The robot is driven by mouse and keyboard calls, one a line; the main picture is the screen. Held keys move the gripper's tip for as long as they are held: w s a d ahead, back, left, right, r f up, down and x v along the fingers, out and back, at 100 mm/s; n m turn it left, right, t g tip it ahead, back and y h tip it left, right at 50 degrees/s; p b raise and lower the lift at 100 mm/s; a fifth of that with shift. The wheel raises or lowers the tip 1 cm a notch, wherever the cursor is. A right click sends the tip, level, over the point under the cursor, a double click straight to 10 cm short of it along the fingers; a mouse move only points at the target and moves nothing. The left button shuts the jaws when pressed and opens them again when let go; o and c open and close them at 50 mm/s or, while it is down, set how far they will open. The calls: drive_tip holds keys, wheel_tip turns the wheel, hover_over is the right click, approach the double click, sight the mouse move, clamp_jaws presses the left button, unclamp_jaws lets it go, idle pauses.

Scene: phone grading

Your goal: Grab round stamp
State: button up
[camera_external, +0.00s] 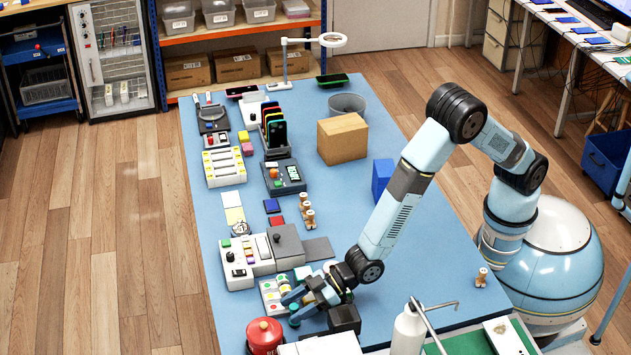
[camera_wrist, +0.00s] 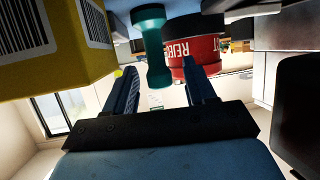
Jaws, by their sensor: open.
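A teal, round-ended stamp (camera_wrist: 152,45) with a narrow neck shows in the wrist view, between and beyond my fingertips. In the external view, a small dark green round thing (camera_external: 294,321) just below my fingers looks like the same stamp. My gripper (camera_external: 291,303) is low over the near part of the blue table, tilted down to the left. Its two fingers, also seen in the wrist view (camera_wrist: 154,70), are apart with the stamp's end lying in the gap. I cannot tell whether either finger touches it.
A yellow labelled box (camera_wrist: 60,45) is close on the left there. Bare blue table (camera_external: 403,297) lies right of my forearm.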

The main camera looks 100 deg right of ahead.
drive_tip(key=shift+w+f, duration=0.1)
drive_tip(key=shift+w, duration=0.15)
drive_tip(key=shift+c, duration=0.3)
clamp_jaws()
